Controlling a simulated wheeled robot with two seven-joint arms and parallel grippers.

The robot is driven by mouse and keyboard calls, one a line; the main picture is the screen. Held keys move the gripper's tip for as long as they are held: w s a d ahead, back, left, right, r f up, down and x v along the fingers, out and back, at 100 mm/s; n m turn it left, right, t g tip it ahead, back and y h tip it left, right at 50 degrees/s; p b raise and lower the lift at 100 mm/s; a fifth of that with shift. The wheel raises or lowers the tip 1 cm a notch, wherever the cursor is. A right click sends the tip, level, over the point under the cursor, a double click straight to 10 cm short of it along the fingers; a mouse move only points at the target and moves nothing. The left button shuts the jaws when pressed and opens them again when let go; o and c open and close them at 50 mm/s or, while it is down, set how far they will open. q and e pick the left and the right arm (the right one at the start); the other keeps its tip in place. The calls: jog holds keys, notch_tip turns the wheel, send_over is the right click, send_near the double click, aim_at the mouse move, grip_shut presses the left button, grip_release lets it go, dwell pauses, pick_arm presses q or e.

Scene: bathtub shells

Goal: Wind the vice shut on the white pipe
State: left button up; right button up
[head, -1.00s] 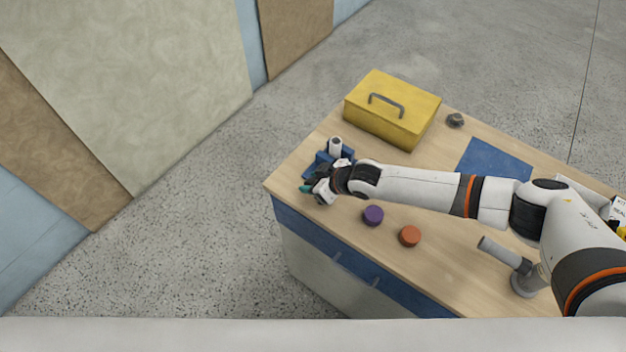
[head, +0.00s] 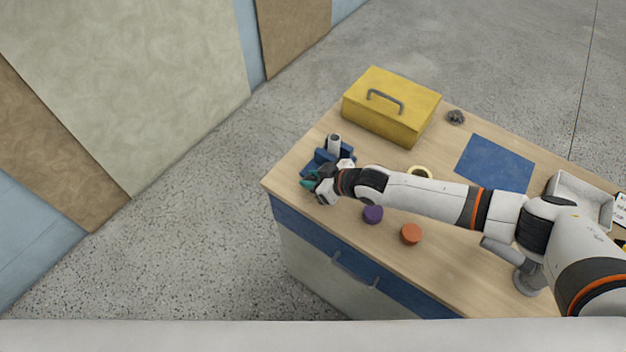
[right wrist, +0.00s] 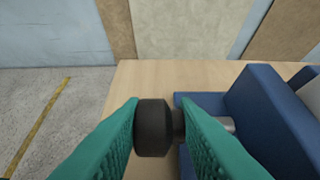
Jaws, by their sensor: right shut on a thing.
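The blue vice (head: 311,165) stands at the left end of the workbench. It also fills the right side of the right wrist view (right wrist: 262,112). The white pipe (head: 333,144) stands upright at the vice; whether the jaws touch it is hidden. My right gripper (head: 308,183) is at the near side of the vice. In the right wrist view its teal fingers are shut on the dark knob (right wrist: 153,128) of the vice's handle. A metal rod (right wrist: 229,124) shows between the knob side and the blue body. My left gripper is out of view.
On the wooden bench stand a yellow toolbox (head: 388,112), a purple disc (head: 373,214), an orange disc (head: 411,233), a tape roll (head: 420,171), a dark small part (head: 456,117), a blue mat (head: 496,162) and a pale tray (head: 583,199). A grey lamp-like stand (head: 528,280) is near my forearm.

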jog(key=y+b, duration=0.1)
jog(key=b, duration=0.1)
jog(key=f+t+y+b, duration=0.1)
jog(key=shift+s+a+f+b, duration=0.1)
jog(key=shift+s+b, duration=0.3)
jog(key=shift+s+r+t+y+b, duration=0.1)
jog(key=shift+r+t+y+b, duration=0.1)
jog(key=shift+t+y+b, duration=0.75)
jog(key=shift+g, duration=0.35)
jog(key=o, duration=0.8)
jog(key=shift+r+h, duration=0.15)
jog(key=shift+h, duration=0.1)
jog(key=shift+r, duration=0.1)
jog(key=shift+d, duration=0.4)
jog(key=b+v, duration=0.2)
jog(key=v, duration=0.9)
jog(key=shift+s, duration=0.25)
